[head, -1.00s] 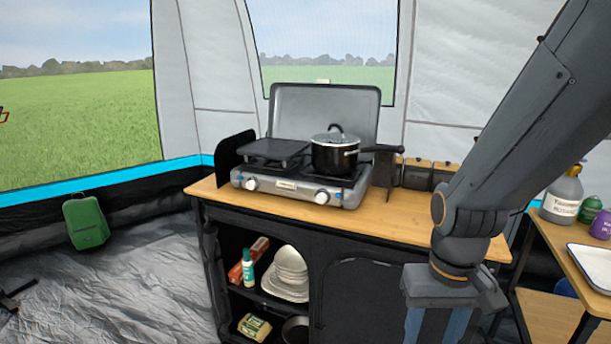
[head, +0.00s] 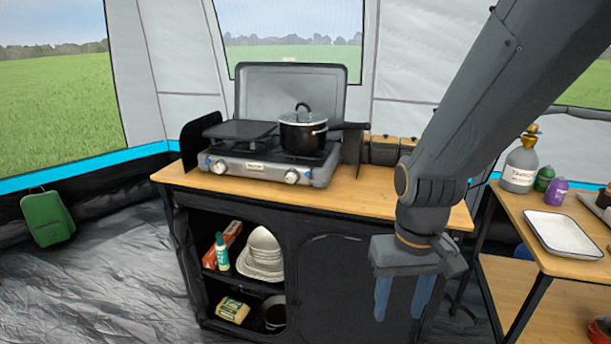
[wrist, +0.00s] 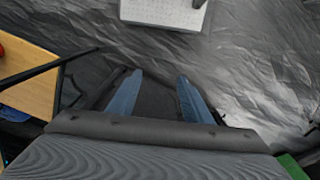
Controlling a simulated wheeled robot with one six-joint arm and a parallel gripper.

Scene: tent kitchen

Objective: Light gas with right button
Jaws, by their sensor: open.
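A grey two-burner gas stove (head: 262,166) with its lid raised stands on the wooden top of the black cabinet in the head view. Its right knob (head: 292,177) and left knob (head: 219,168) are white, on the front panel. A lidded black pot (head: 303,133) sits on the right burner, its handle pointing right. A dark flat plate covers the left burner. My gripper (head: 402,298) is open and empty, pointing down in front of the cabinet, lower and to the right of the right knob. The wrist view shows its two blue fingers (wrist: 158,100) apart, over the floor. No flame is visible.
The wooden cabinet top (head: 370,203) is clear at its front right. A side table at the right holds a white tray (head: 564,234), a grey bottle (head: 520,166) and small containers.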

